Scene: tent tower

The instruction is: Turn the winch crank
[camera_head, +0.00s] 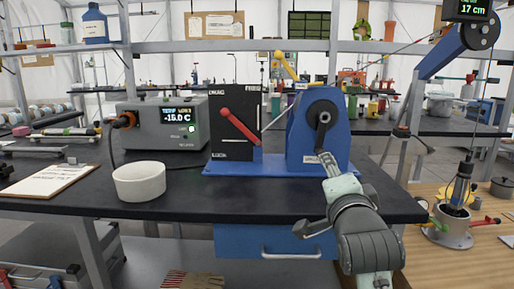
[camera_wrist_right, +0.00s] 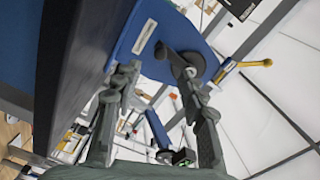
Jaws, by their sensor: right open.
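The blue winch (camera_head: 303,141) stands on a blue base on the dark bench. Its black crank (camera_head: 323,117) is on the front face, with a round hub and a short arm pointing down. My right gripper (camera_head: 327,160) is just below the crank, in front of the winch. In the right wrist view my right gripper (camera_wrist_right: 156,74) is open, and the winch's blue face (camera_wrist_right: 145,38) and dark crank (camera_wrist_right: 193,65) lie beyond the fingertips. The crank end is close to one fingertip; I cannot tell whether they touch. My left gripper is not in view.
A black panel with a red lever (camera_head: 240,126) stands left of the winch. A grey temperature box (camera_head: 160,123) and white bowl (camera_head: 139,181) are further left. At right, a cable from a pulley (camera_head: 480,32) holds a dark tool (camera_head: 459,188) over a metal pot (camera_head: 449,231).

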